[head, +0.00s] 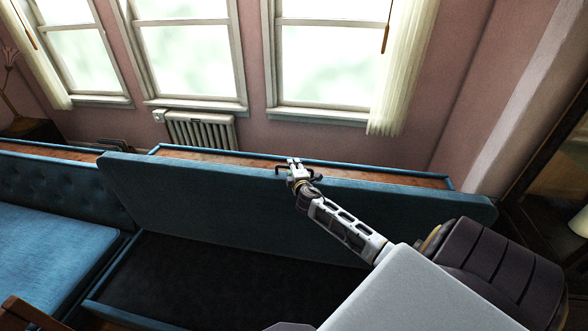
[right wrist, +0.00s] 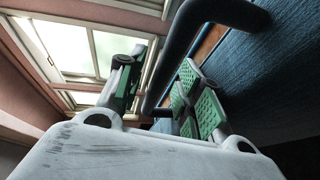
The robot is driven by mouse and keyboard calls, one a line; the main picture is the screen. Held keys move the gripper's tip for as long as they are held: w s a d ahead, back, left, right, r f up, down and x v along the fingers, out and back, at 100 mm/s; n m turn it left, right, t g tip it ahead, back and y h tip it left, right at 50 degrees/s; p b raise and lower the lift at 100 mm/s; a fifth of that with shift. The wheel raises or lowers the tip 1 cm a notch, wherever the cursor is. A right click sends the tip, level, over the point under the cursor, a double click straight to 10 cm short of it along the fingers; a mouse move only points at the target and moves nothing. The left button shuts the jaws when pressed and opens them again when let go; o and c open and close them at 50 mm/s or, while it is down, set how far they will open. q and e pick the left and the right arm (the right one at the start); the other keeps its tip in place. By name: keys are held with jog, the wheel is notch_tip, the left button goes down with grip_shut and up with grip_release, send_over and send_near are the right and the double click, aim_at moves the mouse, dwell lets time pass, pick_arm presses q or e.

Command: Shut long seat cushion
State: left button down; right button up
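The long seat cushion (head: 230,200) is a blue-teal padded slab. In the head view it stands tilted up like a lid, leaning toward the window wall. Below it, the dark seat compartment (head: 210,275) lies open. My right gripper (head: 297,172) is at the cushion's upper edge, near its middle. My left gripper is not in view.
A blue-edged wooden ledge (head: 400,176) runs behind the raised cushion. A tufted blue seat section (head: 45,230) adjoins at left. A radiator (head: 200,131) stands under the windows. A dark cabinet (head: 550,200) is at the right. The compartment looks empty where visible.

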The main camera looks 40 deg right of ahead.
jog(key=shift+d, duration=0.1)
grip_shut()
dwell(0.3)
jog(key=shift+a+f, duration=0.15)
jog(key=shift+a, duration=0.05)
